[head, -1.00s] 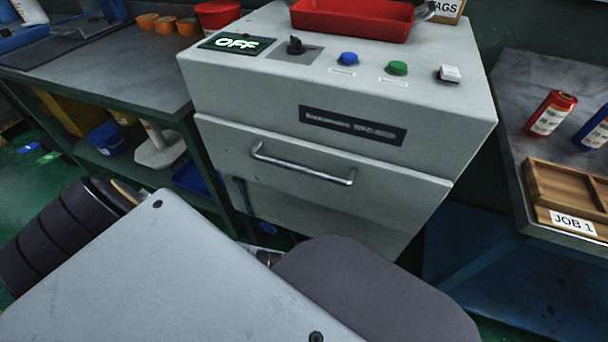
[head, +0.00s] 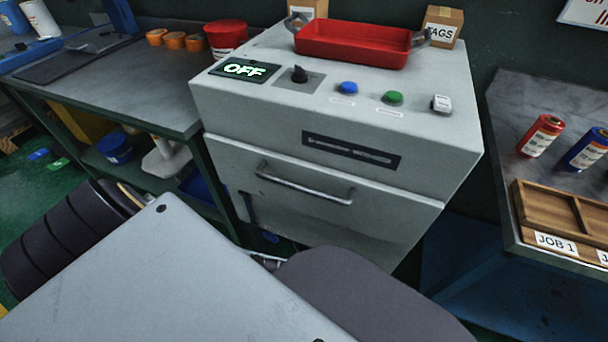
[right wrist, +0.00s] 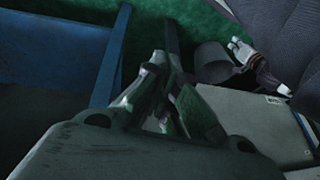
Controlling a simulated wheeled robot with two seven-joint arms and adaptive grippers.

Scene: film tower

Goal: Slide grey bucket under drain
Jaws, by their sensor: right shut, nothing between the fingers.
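The grey bucket (right wrist: 212,62) shows in the right wrist view, just right of my right gripper's fingers; the head view does not show it. My right gripper (right wrist: 168,68) is shut and empty, apart from the bucket in the picture. A pale jointed piece (right wrist: 240,52) sits beside the bucket's right side; it may be my left gripper, but its jaws are unclear. The grey machine (head: 330,150) stands ahead in the head view. I cannot make out its drain; my own body covers the floor in front of it.
A workbench (head: 150,80) with a lower shelf stands left of the machine. A right-hand table (head: 505,120) holds a wooden tray (head: 515,200) and spools. A red tray (head: 350,45) sits on the machine. Green floor (right wrist: 215,22) shows beyond the bucket.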

